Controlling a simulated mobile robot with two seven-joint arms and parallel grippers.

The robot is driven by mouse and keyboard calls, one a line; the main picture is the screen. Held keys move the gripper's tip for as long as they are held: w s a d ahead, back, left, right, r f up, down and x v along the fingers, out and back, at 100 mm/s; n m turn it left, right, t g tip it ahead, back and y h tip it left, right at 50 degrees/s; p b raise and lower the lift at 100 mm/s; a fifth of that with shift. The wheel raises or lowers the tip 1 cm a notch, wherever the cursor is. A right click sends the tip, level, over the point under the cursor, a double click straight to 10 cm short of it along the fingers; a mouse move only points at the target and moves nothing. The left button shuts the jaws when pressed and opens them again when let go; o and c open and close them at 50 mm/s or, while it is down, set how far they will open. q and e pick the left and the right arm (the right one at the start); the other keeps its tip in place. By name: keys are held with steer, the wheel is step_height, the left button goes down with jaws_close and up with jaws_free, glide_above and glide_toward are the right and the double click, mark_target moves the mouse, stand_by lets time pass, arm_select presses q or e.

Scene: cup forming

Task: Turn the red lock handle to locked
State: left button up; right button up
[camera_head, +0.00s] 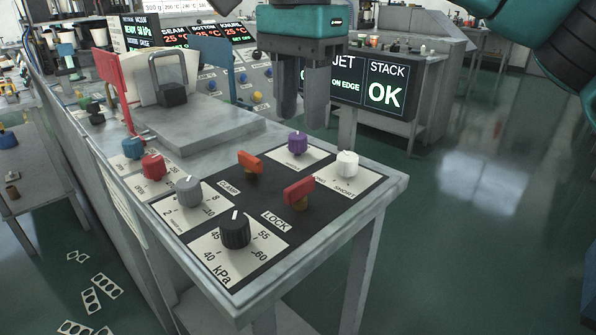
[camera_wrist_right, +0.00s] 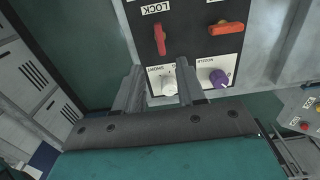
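The red lock handle (camera_head: 299,190) is a short bar on a brass-coloured stem beside the LOCK label on the dark panel. In the right wrist view the lock handle (camera_wrist_right: 161,40) lies nearly upright in the picture, just beyond the fingertips. My right gripper (camera_head: 303,112) hangs fingers down above the far side of the panel, higher than the lock handle and apart from it. It also shows in the right wrist view (camera_wrist_right: 160,68), with its two fingers spread and nothing between them. My left gripper is not in view.
An orange-red clamp handle (camera_head: 250,162) stands left of the lock handle. A white knob (camera_head: 347,163) and a purple knob (camera_head: 297,143) are behind it; a black kPa knob (camera_head: 235,230) is in front. A screen (camera_head: 386,88) reading OK stands behind.

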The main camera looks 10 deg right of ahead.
mark_target(300, 183)
step_height(300, 183, down, 10)
steer(key=shift+r+b, duration=0.15)
steer(key=shift+b, duration=0.8)
steer(key=shift+f, duration=0.4)
steer(key=c, duration=0.7)
jaws_close()
